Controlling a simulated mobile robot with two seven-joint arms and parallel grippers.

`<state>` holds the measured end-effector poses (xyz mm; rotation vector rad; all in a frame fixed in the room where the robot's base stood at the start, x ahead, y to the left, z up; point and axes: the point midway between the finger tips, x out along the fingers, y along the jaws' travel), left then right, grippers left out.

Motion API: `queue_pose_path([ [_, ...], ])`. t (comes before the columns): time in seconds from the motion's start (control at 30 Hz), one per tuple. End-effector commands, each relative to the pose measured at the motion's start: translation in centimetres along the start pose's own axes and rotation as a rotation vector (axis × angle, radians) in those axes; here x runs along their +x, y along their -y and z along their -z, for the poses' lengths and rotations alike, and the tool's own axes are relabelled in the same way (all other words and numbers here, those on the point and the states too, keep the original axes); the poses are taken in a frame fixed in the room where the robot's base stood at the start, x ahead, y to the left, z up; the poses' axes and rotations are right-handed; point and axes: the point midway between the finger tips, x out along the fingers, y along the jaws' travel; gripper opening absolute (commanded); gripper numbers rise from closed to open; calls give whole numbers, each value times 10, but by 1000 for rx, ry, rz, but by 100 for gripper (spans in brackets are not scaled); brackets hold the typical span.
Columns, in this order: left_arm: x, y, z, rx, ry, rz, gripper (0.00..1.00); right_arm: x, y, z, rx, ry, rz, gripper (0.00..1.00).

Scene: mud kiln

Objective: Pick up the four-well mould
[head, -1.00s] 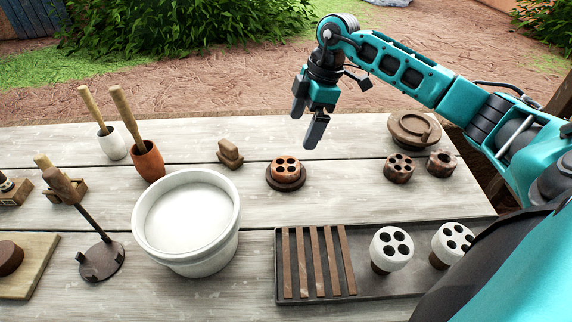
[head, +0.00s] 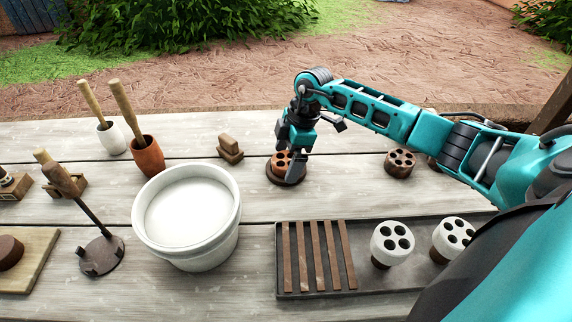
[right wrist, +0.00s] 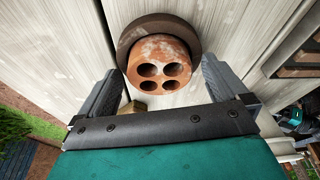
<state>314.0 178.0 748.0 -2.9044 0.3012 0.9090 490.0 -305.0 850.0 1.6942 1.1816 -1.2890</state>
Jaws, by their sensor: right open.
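The four-well mould (head: 281,160) is a small reddish-brown round block on a dark round base (head: 283,175) on the table. In the right wrist view the mould (right wrist: 160,64) shows its four dark holes. My right gripper (head: 290,162) is over it, pointing down, with its fingers on either side of the mould. In the right wrist view the open fingers (right wrist: 168,80) stand left and right of the mould with visible gaps, not closed on it. In the head view the gripper hides part of the mould. My left gripper is not in view.
A white bucket (head: 186,222) stands in front left of the mould. A small wooden block (head: 230,149) is left of it. A dark tray (head: 318,291) with slats and white multi-hole pieces (head: 392,240) lies in front. Another brown holed mould (head: 400,162) is to the right.

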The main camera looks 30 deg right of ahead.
Motion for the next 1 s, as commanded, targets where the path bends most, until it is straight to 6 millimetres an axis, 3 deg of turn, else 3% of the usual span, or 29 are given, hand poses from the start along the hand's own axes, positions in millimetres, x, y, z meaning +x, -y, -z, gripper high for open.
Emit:
queue_pose_path([
  [0.1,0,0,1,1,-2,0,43,-1,0,0,0,0,-1,100],
  [0.8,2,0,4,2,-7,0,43,-1,0,0,0,0,-1,34],
  [1.0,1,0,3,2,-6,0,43,-2,-1,0,0,-1,-2,34],
])
